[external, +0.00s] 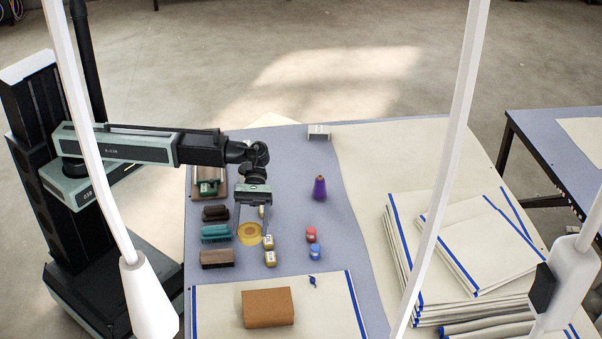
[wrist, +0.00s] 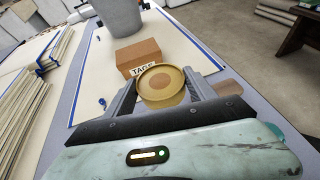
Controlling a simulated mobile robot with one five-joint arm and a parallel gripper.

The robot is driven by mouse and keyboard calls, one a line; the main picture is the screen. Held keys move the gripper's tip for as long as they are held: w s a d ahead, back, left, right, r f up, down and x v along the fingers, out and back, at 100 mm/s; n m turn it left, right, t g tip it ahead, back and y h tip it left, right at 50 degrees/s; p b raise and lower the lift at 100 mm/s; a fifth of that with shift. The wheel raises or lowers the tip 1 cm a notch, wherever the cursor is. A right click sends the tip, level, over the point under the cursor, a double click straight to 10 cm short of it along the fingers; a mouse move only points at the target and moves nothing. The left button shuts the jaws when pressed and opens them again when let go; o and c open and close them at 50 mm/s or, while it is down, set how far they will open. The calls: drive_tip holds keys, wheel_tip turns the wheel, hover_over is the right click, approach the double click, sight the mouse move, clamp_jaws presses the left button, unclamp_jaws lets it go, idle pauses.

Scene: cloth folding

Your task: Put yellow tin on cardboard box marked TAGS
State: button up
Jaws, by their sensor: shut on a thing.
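The round yellow tin (external: 249,234) is between the fingers of my gripper (external: 252,234), low over the blue-grey table top. In the wrist view the tin (wrist: 161,85) sits between the two fingers of my gripper (wrist: 160,97), which is shut on it. I cannot tell whether the tin touches the table. The brown cardboard box (external: 268,308) lies on a cream cloth nearer the external camera. In the wrist view the box (wrist: 138,52) stands just beyond the tin, with its TAGS label partly hidden by the tin's rim.
Dark and teal brushes (external: 216,232) stand left of my gripper. Folded cloths (external: 460,250) are stacked at right. White poles cross the external view.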

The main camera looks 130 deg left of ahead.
drive_tip(key=w+d+r+m+g+h+p, duration=0.1)
drive_tip(key=d+r+m+g, duration=0.1)
drive_tip(key=d, duration=1.1)
drive_tip(key=b, duration=0.1)
hover_over(270, 291)
drive_tip(key=shift+w+d+f, duration=0.1)
drive_tip(key=shift+w+f, duration=0.05)
drive_tip(key=shift+f, duration=0.65)
wheel_tip(270, 291, down, 4)
drive_tip(key=b, duration=0.4)
drive_tip(key=shift+r, duration=0.25)
drive_tip(key=shift+f, duration=0.1)
drive_tip(key=o, duration=1.7)
drive_tip(key=shift+o, duration=0.2)
